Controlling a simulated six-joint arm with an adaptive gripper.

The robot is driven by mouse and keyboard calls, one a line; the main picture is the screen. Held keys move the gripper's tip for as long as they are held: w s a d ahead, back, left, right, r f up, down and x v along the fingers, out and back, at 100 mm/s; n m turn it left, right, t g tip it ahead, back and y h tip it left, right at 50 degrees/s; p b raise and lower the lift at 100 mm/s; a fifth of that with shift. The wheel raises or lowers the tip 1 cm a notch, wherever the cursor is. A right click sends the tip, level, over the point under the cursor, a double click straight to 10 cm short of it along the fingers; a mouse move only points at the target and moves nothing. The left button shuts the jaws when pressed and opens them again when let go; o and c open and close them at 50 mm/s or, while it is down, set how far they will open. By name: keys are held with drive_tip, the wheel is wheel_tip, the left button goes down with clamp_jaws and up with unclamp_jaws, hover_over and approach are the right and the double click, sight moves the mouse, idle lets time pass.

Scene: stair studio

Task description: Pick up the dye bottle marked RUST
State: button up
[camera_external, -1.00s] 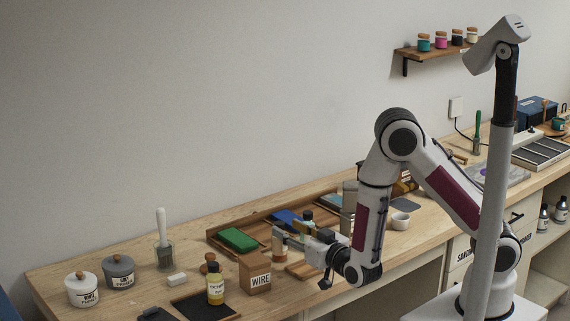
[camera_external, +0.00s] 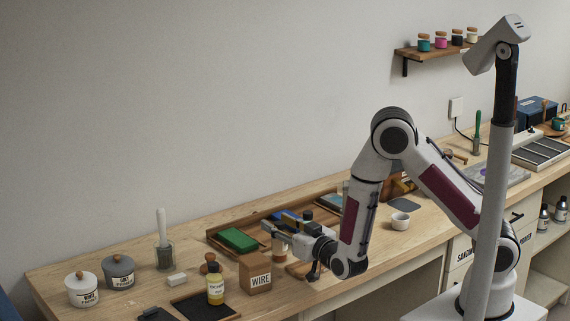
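A small bottle with an orange-brown lower part and a pale label (camera_external: 280,253) stands on the bench by the wooden tray; its label is too small to read, so I cannot confirm that it is marked RUST. My gripper (camera_external: 273,231) is at this bottle's upper part, reaching in from the right and covering its top. I cannot tell whether the fingers touch it or how far apart they are. A yellow bottle with a dark cap (camera_external: 215,289) stands at the front left; its label is not clearly legible.
A box marked WIRE (camera_external: 255,273) stands just left of the orange-brown bottle. The wooden tray (camera_external: 222,250) behind holds a green block (camera_external: 238,240) and a blue one. Lidded jars (camera_external: 82,290) stand far left.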

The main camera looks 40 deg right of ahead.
clamp_jaws()
drive_tip(key=shift+r, duration=0.2)
idle(0.3)
drive_tip(key=shift+r, duration=4.85)
